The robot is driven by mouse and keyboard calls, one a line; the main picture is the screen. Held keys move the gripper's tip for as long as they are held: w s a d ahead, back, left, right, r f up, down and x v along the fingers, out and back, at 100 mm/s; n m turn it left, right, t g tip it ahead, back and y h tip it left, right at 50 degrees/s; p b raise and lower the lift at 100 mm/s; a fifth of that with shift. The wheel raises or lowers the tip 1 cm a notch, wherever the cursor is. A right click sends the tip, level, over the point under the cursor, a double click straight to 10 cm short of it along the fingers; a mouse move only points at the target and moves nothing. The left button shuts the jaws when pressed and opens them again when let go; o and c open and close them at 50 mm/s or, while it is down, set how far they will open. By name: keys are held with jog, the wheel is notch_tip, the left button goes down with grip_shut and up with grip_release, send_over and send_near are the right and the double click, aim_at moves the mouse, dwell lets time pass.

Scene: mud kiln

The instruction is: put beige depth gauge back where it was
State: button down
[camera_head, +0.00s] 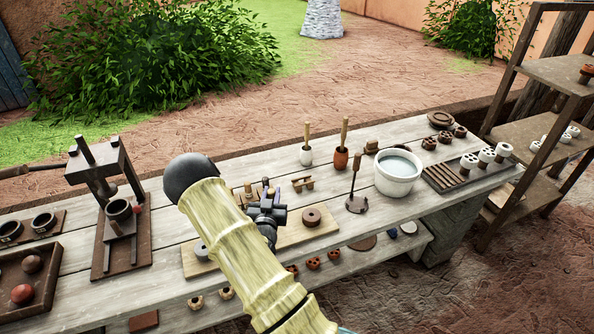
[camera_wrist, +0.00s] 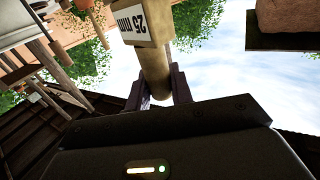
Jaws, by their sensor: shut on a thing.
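The beige depth gauge (camera_wrist: 153,70) is a beige cylinder between my gripper's fingers in the wrist view. A white label reading "25 mm" is on it. My gripper (camera_wrist: 160,88) is shut on it. In the head view my gripper (camera_head: 268,207) is over a pale wooden board on the table, partly behind my arm. I cannot clearly tell the gauge from small things near it there, nor whether it touches the board.
The pale board (camera_head: 325,229) bears a brown ring (camera_head: 312,216). A small wooden stand (camera_head: 303,183), a brown upright tool (camera_head: 355,192) and a white bucket (camera_head: 397,175) stand to the right. A dark press (camera_head: 100,165) stands left. Bare planks (camera_head: 165,235) lie between.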

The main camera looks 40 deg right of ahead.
jog(key=s+a+r+n+t+y+p, duration=0.1)
jog(key=a+n+y+p, duration=0.3)
jog(key=a, duration=0.6)
jog(key=s+a+r+n+t+y+p, duration=0.1)
jog(key=s+a+n+t+y+p, duration=0.1)
jog(key=a+y+p, duration=0.4)
jog(key=a+n+t+y, duration=0.1)
jog(key=a+n, duration=0.1)
jog(key=a, duration=0.2)
jog(key=shift+s+y, duration=0.2)
jog(key=shift+y, duration=0.1)
jog(key=shift+d, duration=0.15)
